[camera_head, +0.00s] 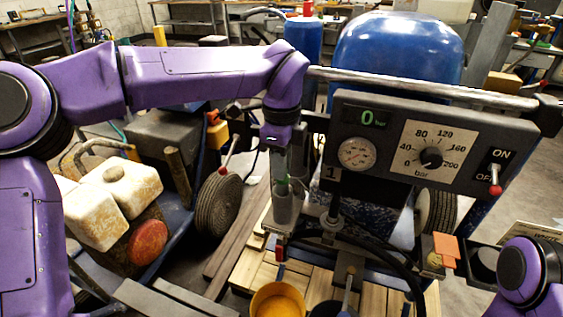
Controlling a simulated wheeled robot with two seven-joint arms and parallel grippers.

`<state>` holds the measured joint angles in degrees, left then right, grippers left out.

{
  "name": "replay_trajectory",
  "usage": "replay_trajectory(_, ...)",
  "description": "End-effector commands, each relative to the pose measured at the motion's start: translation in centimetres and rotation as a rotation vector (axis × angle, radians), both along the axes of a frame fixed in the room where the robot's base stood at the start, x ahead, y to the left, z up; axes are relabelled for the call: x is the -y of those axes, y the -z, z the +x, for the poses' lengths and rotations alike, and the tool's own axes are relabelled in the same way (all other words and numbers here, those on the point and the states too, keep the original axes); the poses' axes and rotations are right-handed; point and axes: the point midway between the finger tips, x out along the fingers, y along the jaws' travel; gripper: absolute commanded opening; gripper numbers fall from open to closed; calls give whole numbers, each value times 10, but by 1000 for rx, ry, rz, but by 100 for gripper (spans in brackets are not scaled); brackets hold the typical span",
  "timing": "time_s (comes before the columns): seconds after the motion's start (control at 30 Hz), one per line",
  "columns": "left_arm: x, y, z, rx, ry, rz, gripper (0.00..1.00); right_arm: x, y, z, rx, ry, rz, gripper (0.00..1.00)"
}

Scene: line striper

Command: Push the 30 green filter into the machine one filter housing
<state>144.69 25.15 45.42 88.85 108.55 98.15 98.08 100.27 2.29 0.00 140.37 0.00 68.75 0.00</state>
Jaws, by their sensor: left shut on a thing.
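My left gripper (282,170) points down from the purple wrist at the middle of the view. It is shut on the green filter (283,188), of which only a small green part shows between the fingers. The filter is at the mouth of the grey upright filter housing (285,210), beside the machine's panel marked 1. I cannot tell how deep the filter sits in it. My right arm (525,268) shows at the lower right edge; the state of its gripper is unclear.
The control panel (372,187) with gauge, dial and ON/OFF lever is just right of the housing. A metal handle bar (420,88) runs behind it. A blue tank (395,60), wheel (218,200), black hose and yellow bucket (278,300) surround the spot.

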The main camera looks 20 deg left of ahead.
Motion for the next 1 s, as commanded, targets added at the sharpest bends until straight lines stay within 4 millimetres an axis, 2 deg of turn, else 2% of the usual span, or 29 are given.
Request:
replay_trajectory(0.7,0,19,0,0,0,-1,0,0,19,0,0,0,0,0)
replay_trajectory(1.0,0,19,0,0,0,-1,0,0,20,0,0,0,0,0)
